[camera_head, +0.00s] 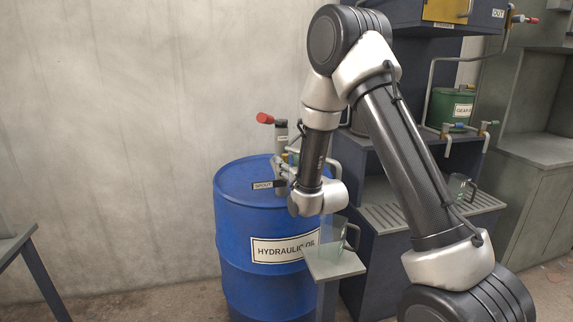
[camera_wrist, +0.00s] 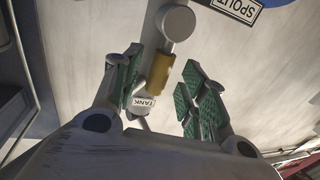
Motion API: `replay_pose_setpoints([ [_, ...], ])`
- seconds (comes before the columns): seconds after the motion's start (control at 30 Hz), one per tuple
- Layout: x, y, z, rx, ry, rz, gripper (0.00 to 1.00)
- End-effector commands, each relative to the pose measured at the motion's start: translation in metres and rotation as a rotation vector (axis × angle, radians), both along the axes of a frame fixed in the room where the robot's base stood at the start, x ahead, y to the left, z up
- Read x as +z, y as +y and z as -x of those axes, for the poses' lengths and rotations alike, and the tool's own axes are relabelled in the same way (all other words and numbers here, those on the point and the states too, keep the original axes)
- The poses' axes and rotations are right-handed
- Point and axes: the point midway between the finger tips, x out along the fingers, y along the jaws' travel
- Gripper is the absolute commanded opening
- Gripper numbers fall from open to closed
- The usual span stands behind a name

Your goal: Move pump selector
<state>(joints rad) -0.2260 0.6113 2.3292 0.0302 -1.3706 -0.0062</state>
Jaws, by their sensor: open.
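The pump (camera_head: 281,140) is a grey upright post with a red-ended handle (camera_head: 265,118) on top of the blue drum (camera_head: 240,220), labelled HYDRAULIC OIL. In the wrist view a brass-yellow lever (camera_wrist: 162,78), apparently the pump selector, sits below a round grey pipe end (camera_wrist: 178,22). A TANK label (camera_wrist: 146,102) is beside it and a SPOUT label (camera_wrist: 238,8) is at the top right. My gripper (camera_wrist: 162,60) is open, its green-padded fingers on either side of the lever with visible gaps. In the head view my arm partly hides the pump and the gripper.
A glass jug (camera_head: 331,238) stands on a small stand (camera_head: 322,266) in front of the drum. A dark shelf unit at right holds a green can (camera_head: 449,107), taps (camera_head: 485,128) and another glass jug (camera_head: 458,188). A bare wall is at left.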

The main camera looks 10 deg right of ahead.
Motion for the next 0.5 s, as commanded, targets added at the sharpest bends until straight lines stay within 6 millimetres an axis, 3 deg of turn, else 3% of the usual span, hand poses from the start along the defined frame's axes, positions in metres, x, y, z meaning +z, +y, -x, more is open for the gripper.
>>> replay_pose_setpoints([
  [0.13,-0.0002,0.0023,-0.0127,0.0,0.0,0.0,0.42],
  [0.4,-0.0003,0.0028,-0.015,0.0,0.001,0.0,0.42],
  [0.43,-0.0003,0.0028,-0.015,0.0,0.001,0.0,0.41],
  [0.5,-0.0002,0.0029,-0.0149,0.0,0.001,0.0,0.28],
])
